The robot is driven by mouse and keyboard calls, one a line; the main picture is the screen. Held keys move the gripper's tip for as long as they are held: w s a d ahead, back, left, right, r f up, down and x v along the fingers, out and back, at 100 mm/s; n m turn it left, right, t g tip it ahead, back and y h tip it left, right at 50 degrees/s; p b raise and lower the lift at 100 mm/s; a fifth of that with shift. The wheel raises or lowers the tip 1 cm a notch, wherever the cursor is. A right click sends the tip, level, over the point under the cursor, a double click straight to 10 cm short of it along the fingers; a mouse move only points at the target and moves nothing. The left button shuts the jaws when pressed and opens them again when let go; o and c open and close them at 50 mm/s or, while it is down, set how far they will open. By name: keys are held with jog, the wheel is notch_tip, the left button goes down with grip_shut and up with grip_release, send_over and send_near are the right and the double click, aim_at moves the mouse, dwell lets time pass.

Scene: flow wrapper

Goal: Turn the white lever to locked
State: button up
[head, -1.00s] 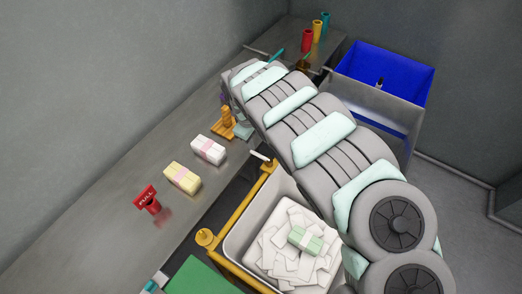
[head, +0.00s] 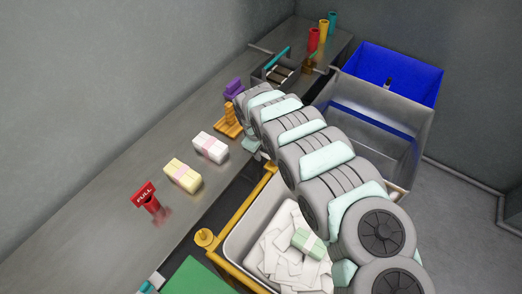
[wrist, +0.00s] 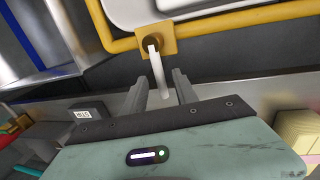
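The white lever (wrist: 157,72) shows in the wrist view. It sticks out from a dark pivot on a square yellow plate (wrist: 168,36) on the yellow rail. My gripper (wrist: 161,80) is open, with one finger on each side of the lever's lower part. I cannot tell whether either finger touches it. In the head view, my arm hides the lever and most of the gripper, beside the yellow rail (head: 238,211).
A white bin (head: 240,240) of paper slips stands beside the rail. White (head: 210,147) and yellow (head: 182,176) bundles, an orange fixture (head: 229,121) and a red PULL handle (head: 149,199) are on the grey counter. A blue-lined bin (head: 390,75) stands at the back.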

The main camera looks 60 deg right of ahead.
jog(key=shift+c, duration=0.4)
grip_shut()
dwell(0.9)
